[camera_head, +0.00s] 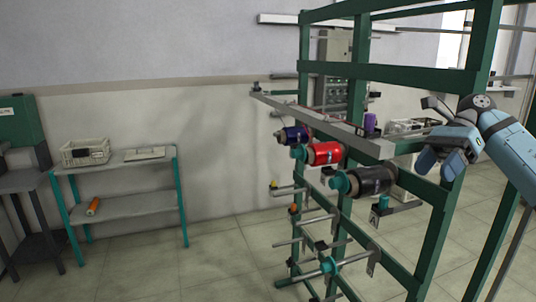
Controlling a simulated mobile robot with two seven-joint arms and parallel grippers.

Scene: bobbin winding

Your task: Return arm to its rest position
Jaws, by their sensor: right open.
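My right arm comes in from the right edge, with blue links. Its right gripper (438,162) is open, with nothing seen between its fingers, in front of the upper right part of the green winding rack (390,72). I cannot tell whether it touches the rack. On the rack a dark blue bobbin (294,134), a red bobbin (322,153) and a black bobbin (372,180) sit on holders in a slanting row, left of the gripper. My left gripper is not in view.
Bare rods (318,220) stick out of the rack below the bobbins. A grey shelf table (125,205) with teal legs stands at the left, holding a white basket (85,151) and an orange spool (93,207). The floor (215,262) between is clear.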

